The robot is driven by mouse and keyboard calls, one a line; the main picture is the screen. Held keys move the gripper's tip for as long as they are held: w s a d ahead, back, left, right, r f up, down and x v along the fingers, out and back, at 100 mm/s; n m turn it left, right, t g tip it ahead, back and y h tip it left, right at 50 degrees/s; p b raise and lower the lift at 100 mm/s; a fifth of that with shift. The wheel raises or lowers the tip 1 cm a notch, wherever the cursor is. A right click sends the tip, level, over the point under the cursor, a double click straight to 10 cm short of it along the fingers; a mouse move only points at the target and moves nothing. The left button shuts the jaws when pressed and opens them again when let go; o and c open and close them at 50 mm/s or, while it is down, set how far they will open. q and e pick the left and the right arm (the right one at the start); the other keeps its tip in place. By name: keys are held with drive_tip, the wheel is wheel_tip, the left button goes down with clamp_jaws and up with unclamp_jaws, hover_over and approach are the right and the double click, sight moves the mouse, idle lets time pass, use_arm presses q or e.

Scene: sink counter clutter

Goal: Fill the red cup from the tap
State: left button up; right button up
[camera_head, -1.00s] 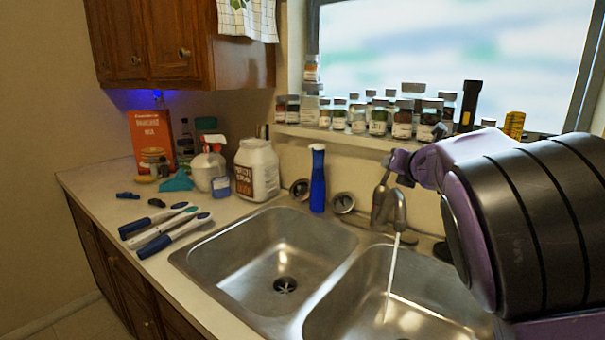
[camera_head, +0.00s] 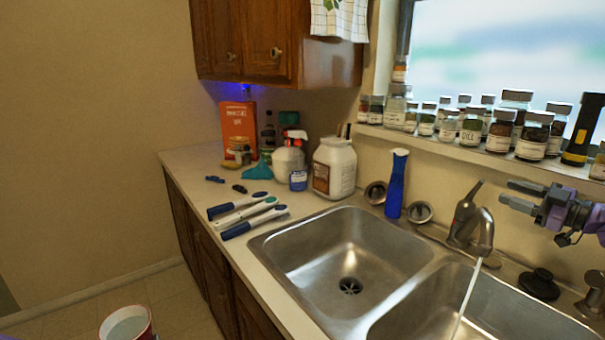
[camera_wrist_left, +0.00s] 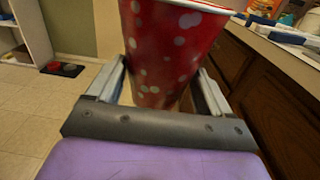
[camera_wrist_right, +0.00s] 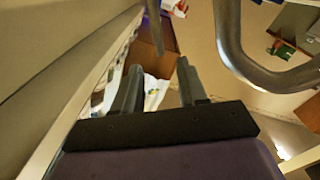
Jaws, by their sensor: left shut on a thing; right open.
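The red cup (camera_head: 127,322) shows at the bottom left of the head view, upright, over the floor in front of the counter. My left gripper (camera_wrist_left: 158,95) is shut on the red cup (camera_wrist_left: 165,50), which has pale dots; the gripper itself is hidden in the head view. The tap (camera_head: 482,232) stands behind the sink, and a thin stream of water (camera_head: 467,300) falls from it into the right basin (camera_head: 500,310). My right gripper (camera_head: 510,195) is open and empty, to the right of the tap and above it. It also shows in the right wrist view (camera_wrist_right: 160,85).
The left basin (camera_head: 340,240) is empty. A blue bottle (camera_head: 396,185) stands behind it. Brushes (camera_head: 245,212), a white jar (camera_head: 334,168), a spray bottle (camera_head: 288,160) and an orange box (camera_head: 238,128) crowd the left counter. Several spice jars (camera_head: 472,127) line the sill.

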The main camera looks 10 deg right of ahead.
sight(476, 189)
use_arm(q)
wheel_tip(476, 189, up, 3)
drive_tip(key=p, duration=0.3)
drive_tip(key=shift+r, duration=0.2)
use_arm(e)
drive_tip(key=x, duration=0.9)
drive_tip(key=shift+w, duration=0.1)
drive_tip(key=shift+w+a, duration=0.2)
drive_tip(key=shift+w, duration=0.15)
clamp_jaws()
